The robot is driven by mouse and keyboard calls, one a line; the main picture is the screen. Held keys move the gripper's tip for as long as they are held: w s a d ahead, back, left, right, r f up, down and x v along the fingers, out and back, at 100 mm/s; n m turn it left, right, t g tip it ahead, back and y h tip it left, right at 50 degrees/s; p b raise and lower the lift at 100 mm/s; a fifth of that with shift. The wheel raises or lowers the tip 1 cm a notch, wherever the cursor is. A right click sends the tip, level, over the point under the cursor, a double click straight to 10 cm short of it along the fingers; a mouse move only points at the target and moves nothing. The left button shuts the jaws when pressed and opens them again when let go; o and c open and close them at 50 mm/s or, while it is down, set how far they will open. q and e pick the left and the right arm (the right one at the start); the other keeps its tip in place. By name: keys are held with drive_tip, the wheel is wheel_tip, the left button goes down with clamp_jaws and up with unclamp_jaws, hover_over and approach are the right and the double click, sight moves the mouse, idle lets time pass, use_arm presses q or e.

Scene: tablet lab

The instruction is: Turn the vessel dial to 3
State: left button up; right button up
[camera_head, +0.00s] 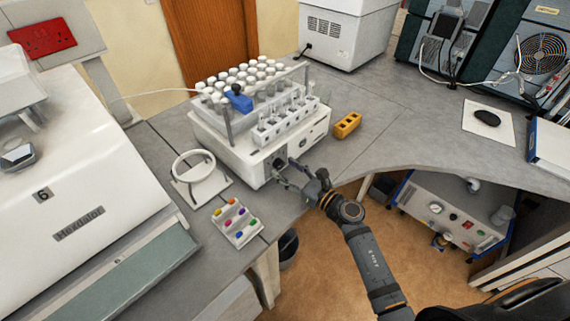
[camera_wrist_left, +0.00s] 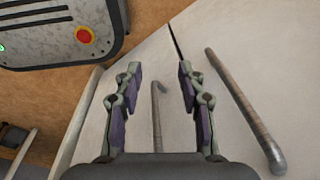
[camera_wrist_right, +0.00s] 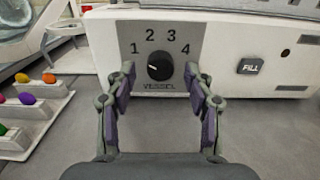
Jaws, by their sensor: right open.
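The vessel dial (camera_wrist_right: 159,66) is a round black knob on the grey front panel of a white machine (camera_head: 245,165). The numbers 1 to 4 arc over it and VESSEL is printed below. Its pale mark points left, roughly toward 1. My right gripper (camera_wrist_right: 159,85) is open, its fingers on either side of the dial in the picture; contact cannot be told. In the head view my right gripper (camera_head: 287,173) is in front of the panel. My left gripper (camera_wrist_left: 157,72) is open and empty in the left wrist view, and out of the head view.
A FILL button (camera_wrist_right: 250,66) sits right of the dial. A tray of coloured pieces (camera_head: 237,224) and a white ring stand (camera_head: 194,180) lie left of my right gripper. A yellow block (camera_head: 347,125) lies right of the machine.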

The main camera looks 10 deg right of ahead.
drive_tip(key=shift+w+a, duration=0.25)
drive_tip(key=shift+w, duration=0.2)
drive_tip(key=shift+f, duration=0.1)
clamp_jaws()
use_arm(q)
drive_tip(key=shift+s+r, duration=0.1)
drive_tip(key=shift+s, duration=0.65)
